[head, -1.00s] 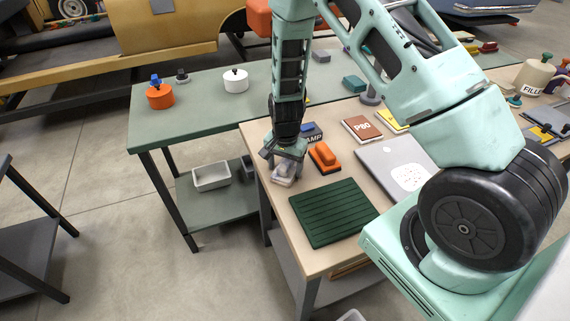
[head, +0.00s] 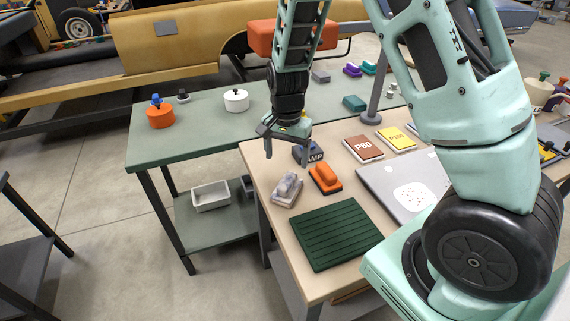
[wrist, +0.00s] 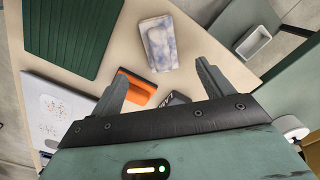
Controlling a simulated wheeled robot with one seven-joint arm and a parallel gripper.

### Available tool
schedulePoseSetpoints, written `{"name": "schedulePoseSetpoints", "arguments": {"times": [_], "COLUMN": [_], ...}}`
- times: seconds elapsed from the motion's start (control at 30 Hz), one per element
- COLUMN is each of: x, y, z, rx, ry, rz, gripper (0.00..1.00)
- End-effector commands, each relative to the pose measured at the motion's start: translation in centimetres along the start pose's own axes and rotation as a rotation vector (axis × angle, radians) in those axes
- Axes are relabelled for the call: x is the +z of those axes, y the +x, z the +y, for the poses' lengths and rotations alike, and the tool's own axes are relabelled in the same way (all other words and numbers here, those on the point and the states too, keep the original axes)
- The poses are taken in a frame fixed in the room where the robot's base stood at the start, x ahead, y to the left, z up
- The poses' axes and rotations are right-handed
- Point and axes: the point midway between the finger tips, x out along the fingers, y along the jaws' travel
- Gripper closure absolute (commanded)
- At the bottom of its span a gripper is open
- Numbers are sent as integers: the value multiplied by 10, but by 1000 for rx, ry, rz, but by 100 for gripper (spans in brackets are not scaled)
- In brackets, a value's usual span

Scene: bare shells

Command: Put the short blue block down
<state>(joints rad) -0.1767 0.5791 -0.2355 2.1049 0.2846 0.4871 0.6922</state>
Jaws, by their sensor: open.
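A short marbled block, pale blue-grey and white (head: 286,190), lies on the wooden tabletop, left of an orange-topped block (head: 324,178). No plain blue block is clear near it. In the wrist view the marbled block (wrist: 160,42) lies beyond the fingertips, on bare wood. My gripper (head: 286,145) is open and empty, raised above and behind the block and apart from it. Both fingers show spread in the wrist view (wrist: 162,72), with nothing between them.
A dark block with lettering (head: 307,154) lies just behind. A dark green ribbed mat (head: 334,234) lies in front, and a grey laptop-like panel (head: 395,186) to the right. Brown (head: 363,147) and yellow (head: 396,139) books lie behind it. A green table (head: 200,126) adjoins at left.

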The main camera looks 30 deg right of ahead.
Motion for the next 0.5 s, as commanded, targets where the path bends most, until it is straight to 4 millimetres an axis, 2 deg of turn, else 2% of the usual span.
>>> {"name": "schedulePoseSetpoints", "arguments": {"times": [0.07,0.13,0.17,0.23,0.3,0.4,0.5], "x": [22,57,76,125,174,231,269], "y": [-13,-29,-38,-61,-82,-105,-119], "z": [-6,-11,-13,-10,1,29,59], "rx": [-17,-38,-49,-74,-92,-101,-92], "ry": [-80,-216,-291,-503,-737,-1054,-1321], "rz": [-17,-43,-54,-77,-87,-81,-57], "gripper": [21,21,21,21,21,21,21]}}
